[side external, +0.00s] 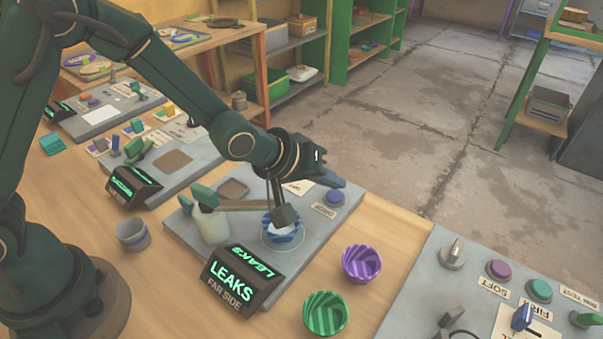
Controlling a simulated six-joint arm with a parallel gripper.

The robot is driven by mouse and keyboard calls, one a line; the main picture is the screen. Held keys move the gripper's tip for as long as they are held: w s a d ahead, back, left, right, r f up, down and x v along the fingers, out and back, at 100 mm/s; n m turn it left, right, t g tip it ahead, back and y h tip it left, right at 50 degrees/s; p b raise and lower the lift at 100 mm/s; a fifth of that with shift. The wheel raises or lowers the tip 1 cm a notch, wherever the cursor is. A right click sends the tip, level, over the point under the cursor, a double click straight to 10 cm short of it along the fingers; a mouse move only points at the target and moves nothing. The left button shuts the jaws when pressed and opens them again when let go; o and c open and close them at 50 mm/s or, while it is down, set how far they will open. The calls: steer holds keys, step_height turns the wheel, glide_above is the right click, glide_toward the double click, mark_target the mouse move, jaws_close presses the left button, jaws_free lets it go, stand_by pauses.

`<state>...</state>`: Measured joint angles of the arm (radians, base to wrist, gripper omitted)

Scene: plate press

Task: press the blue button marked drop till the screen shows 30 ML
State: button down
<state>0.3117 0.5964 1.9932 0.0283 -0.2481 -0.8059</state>
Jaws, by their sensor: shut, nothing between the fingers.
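The blue button (335,197) sits on the grey plate (185,232), with a label reading DROP (324,210) in front of it. My gripper (338,182) is shut and empty, its tips just above and behind the button in the picture; I cannot tell whether they touch it. The black screen block (243,279) reads LEAKS in green on its front and top, with FAR SIDE printed below. A blue striped cup (284,236) stands under a dark nozzle (286,216) on a green-handled arm. Part of another label behind the button is hidden by my gripper.
A purple cup (362,264) and a green cup (325,313) stand on the wooden table in front. A grey panel (412,296) with knobs and buttons lies to the right. A grey-blue cup (133,235) stands to the left. Other stations lie behind.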

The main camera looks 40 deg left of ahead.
mark_target(331, 199)
steer(key=shift+f, duration=0.1)
steer(key=shift+f, duration=0.35)
steer(key=shift+f, duration=0.4)
stand_by(0.8)
steer(key=shift+r, duration=0.85)
steer(key=shift+r, duration=2.5)
